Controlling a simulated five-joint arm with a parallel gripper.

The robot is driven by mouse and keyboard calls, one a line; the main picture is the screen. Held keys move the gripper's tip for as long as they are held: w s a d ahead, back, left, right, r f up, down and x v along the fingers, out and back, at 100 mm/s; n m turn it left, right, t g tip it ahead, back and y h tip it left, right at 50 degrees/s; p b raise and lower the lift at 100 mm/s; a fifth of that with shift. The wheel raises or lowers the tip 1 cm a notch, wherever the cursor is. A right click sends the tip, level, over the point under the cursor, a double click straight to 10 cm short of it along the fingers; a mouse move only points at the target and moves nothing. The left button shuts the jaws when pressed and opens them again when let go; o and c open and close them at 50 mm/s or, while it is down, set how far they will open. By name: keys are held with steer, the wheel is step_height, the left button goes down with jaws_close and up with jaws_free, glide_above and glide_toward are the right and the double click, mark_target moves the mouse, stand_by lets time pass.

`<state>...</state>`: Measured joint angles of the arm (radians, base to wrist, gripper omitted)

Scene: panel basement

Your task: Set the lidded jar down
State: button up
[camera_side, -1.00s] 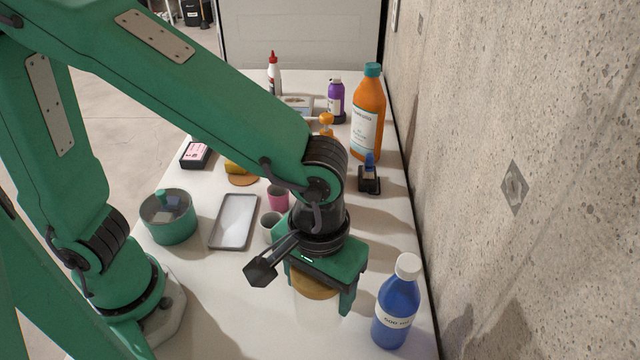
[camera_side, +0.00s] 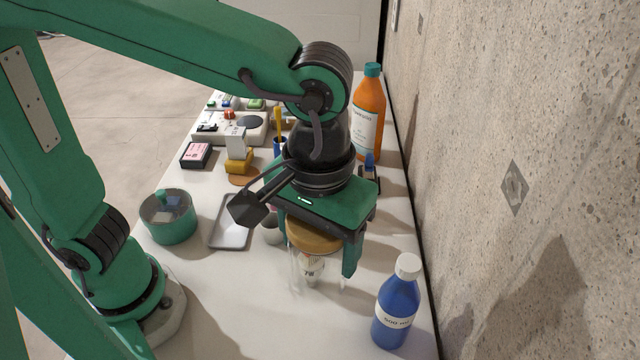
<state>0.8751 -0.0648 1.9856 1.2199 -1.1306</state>
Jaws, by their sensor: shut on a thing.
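The lidded jar (camera_side: 313,238) has a round wooden lid and a clear body. A pale shape with dark marks shows in or through the glass; I cannot tell which. My gripper (camera_side: 318,245) is shut on the jar from above, its fingers at either side by the lid. The jar looks upright. I cannot tell whether there is a gap between its bottom and the white table (camera_side: 230,310).
A blue bottle (camera_side: 395,305) stands to the right, near the wall. A grey tray (camera_side: 232,222), a cup (camera_side: 271,232) and a green pot (camera_side: 168,217) are at the left. An orange bottle (camera_side: 368,115) stands behind. The front left table is clear.

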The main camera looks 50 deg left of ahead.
steer(key=shift+w+d+r, duration=0.1)
steer(key=shift+w+r, duration=0.1)
steer(key=shift+r, duration=0.4)
steer(key=shift+w+r, duration=0.2)
steer(key=shift+r, duration=0.35)
steer(key=shift+w, duration=0.4)
steer(key=w+a+m, duration=0.2)
steer(key=w, duration=1.5)
step_height(320, 180, down, 11)
steer(key=shift+s+d, duration=0.15)
steer(key=shift+d, duration=0.05)
steer(key=shift+f, duration=0.25)
steer(key=shift+f, duration=4.85)
steer(key=shift+f, duration=0.1)
